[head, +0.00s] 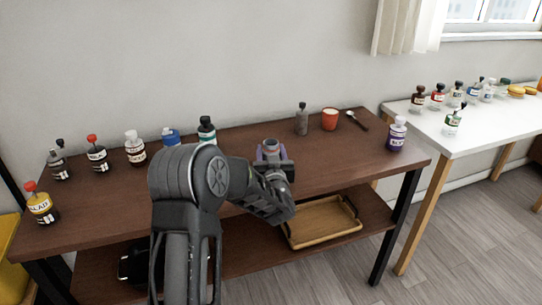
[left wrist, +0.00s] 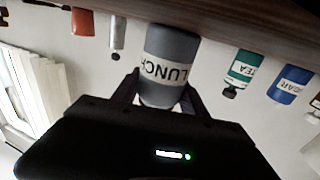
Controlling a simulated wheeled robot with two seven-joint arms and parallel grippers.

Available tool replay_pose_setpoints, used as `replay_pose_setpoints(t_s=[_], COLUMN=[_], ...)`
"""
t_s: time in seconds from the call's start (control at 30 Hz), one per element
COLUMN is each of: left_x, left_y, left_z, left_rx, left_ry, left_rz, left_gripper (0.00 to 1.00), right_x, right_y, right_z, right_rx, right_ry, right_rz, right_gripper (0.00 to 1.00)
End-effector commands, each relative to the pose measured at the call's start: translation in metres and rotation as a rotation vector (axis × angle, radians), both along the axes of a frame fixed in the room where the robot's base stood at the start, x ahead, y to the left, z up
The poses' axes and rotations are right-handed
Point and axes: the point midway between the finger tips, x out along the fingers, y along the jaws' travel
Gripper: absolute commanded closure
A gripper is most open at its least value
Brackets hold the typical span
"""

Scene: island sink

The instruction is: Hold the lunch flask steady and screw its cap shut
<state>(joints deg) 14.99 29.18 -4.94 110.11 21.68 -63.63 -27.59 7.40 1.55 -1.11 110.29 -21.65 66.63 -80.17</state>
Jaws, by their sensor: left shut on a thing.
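The lunch flask is a grey cylinder with a white LUNCH label (left wrist: 165,73), shown upside down in the left wrist view. In the head view its round top (head: 270,146) shows above the brown table, beyond my left arm. My left gripper (head: 272,158) is shut on the flask, with one finger on each side. Its fingers also show in the left wrist view (left wrist: 160,95). The flask looks upright, with its base at or close to the tabletop. My right gripper is not in view.
On the brown table (head: 235,222), several labelled bottles stand left and behind. A grey bottle (head: 302,119), an orange cup (head: 329,119), a dark spoon (head: 357,120) and a purple-labelled bottle (head: 397,134) stand right. A wooden tray (head: 322,236) lies on the lower shelf. The front right tabletop is clear.

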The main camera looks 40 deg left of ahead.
Motion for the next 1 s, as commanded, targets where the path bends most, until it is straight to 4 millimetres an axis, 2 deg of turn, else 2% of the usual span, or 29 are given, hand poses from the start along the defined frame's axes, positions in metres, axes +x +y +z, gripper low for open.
replay_pose_setpoints(t_s=[0.17, 0.5, 0.6, 0.73, 1.0], left_x=[0.000, 0.000, 0.000, 0.000, 0.000], left_y=[0.000, 0.000, 0.000, 0.000, 0.000], left_z=[0.017, 0.078, 0.091, 0.099, 0.100], left_rx=[0.001, 0.000, 0.001, 0.001, 0.001], left_ry=[-0.006, -0.006, -0.004, -0.002, -0.001], left_rz=[0.000, 0.001, 0.000, 0.001, 0.000], left_gripper=[0.96, 0.96, 0.96, 0.96, 0.96], right_x=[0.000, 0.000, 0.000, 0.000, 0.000], right_y=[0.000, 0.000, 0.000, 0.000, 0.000], right_z=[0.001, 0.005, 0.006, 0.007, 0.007], right_rx=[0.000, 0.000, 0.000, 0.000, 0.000], right_ry=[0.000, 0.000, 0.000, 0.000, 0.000], right_rz=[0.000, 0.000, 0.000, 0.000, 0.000], right_gripper=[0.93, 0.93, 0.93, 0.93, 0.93])
